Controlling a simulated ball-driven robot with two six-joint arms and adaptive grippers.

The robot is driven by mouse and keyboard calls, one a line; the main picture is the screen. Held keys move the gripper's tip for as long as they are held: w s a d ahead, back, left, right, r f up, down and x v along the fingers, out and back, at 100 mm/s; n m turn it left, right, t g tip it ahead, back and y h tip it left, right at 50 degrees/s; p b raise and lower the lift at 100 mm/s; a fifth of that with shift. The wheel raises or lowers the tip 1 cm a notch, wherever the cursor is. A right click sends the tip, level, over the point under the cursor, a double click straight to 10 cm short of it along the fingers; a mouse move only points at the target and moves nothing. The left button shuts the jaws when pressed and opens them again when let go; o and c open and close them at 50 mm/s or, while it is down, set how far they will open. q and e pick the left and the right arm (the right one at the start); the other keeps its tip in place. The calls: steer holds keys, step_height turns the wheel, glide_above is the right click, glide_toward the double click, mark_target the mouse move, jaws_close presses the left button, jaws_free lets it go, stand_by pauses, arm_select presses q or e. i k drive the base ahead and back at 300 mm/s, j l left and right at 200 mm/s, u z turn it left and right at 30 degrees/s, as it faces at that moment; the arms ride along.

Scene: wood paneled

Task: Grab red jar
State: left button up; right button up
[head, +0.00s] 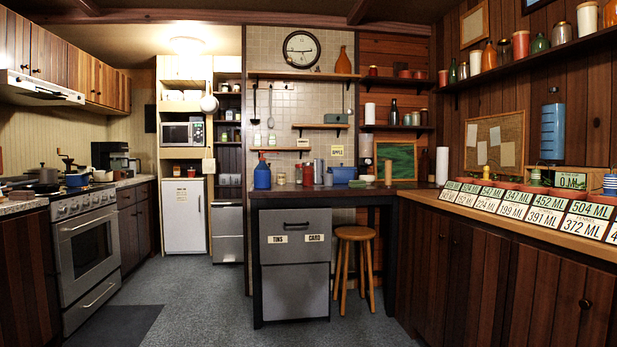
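Several red jars or containers show in the head view. A red jar (308,174) stands upright on the dark central counter (345,188), to the right of a blue jug (262,174). A small red container (443,78) stands near that shelf's far end. Another small red one (373,71) is on the back wall shelf. The frame does not show which one is meant. Neither of my grippers is in view.
A wooden stool (356,236) stands beside the grey drawer unit (294,262) under the counter. Number cards (530,203) line the right-hand counter (500,216). A stove (86,250) stands at left. The grey floor (205,300) in the middle is clear.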

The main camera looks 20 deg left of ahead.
mark_target(307, 170)
steer(key=u, duration=0.55)
steer(key=i, duration=4.4)
